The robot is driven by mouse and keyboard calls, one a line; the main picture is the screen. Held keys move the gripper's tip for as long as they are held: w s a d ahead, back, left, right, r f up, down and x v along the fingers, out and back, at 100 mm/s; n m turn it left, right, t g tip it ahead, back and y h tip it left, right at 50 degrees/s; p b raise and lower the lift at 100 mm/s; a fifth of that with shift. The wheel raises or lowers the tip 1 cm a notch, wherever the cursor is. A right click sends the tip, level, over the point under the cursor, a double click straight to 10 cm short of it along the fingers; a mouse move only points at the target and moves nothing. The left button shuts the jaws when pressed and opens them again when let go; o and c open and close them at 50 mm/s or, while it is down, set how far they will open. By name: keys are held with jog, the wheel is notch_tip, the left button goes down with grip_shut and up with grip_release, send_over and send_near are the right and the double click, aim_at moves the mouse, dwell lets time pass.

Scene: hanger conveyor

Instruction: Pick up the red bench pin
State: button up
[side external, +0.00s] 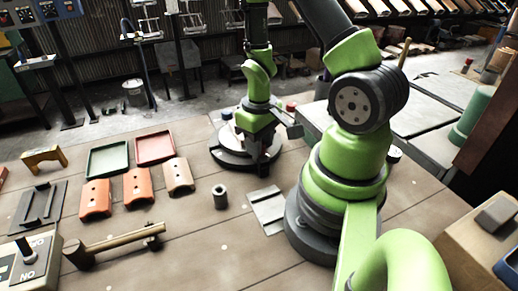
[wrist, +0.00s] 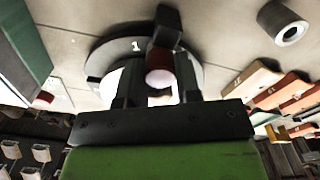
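A dark red, rounded piece that looks like the red bench pin (wrist: 159,66) shows between the fingers of my gripper (wrist: 160,88) in the wrist view. The two dark fingers stand apart on either side of it, and I cannot tell whether they press on it. A dark block sits just beyond it. Behind is a dark round disc (wrist: 105,62) marked 1. In the side view my gripper is low over the dark disc (side external: 232,158), and the piece between the fingers cannot be made out.
A small red knob (side external: 291,107) and a blue knob (side external: 227,114) stand near the far edge. A grey hollow cylinder (side external: 220,197), a flat grey plate (side external: 267,210), orange tiles (side external: 138,187), a green tray (side external: 108,160) and a red tray (side external: 155,148) lie around. The front middle is clear.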

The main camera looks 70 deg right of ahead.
jog(key=shift+c, duration=0.8)
jog(key=shift+r, duration=0.1)
notch_tip(320, 180, up, 10)
dwell(0.5)
jog(key=shift+r, duration=2.2)
